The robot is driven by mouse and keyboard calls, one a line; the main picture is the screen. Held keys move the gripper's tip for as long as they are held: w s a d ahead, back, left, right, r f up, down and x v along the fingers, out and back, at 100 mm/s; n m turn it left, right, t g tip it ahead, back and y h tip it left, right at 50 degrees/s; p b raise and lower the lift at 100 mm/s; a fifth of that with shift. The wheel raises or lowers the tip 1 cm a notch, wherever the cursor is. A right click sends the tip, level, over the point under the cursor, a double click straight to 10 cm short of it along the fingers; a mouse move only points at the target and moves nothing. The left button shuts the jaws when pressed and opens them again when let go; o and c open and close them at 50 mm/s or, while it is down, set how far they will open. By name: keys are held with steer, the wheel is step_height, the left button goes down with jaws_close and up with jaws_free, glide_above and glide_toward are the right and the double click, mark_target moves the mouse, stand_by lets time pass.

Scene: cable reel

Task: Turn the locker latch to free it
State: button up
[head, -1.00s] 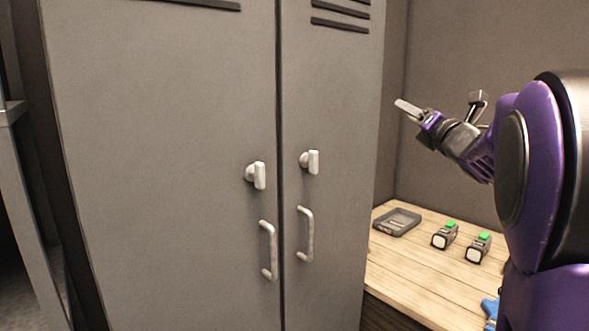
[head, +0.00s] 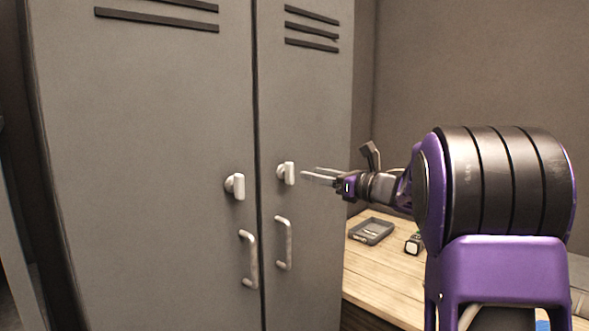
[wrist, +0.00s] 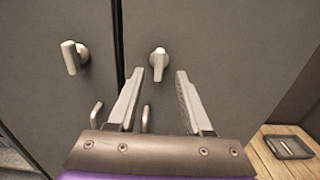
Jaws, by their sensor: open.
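A grey two-door locker (head: 170,110) stands ahead, both doors shut. The left door bears a pale latch (head: 236,186), its grip upright; it also shows in the wrist view (wrist: 72,57). The right door bears a similar latch (head: 287,173), also upright, and in the wrist view (wrist: 159,63) it lies just beyond and between my fingertips. My gripper (head: 312,176) is open and empty, just right of the right latch in the head view, and appears apart from it. In the wrist view my gripper (wrist: 160,76) has its two fingers spread, pointing at the door.
Bar handles (head: 284,243) (head: 248,259) stick out below the latches. A wooden bench (head: 380,276) at the right carries a dark tray (head: 371,231) and a small device (head: 413,244). Vent slats cross the upper doors.

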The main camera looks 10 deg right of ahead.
mark_target(293, 169)
steer(key=x, duration=0.7)
steer(key=shift+w+a+p, duration=0.2)
steer(key=shift+w+p, duration=0.1)
jaws_close()
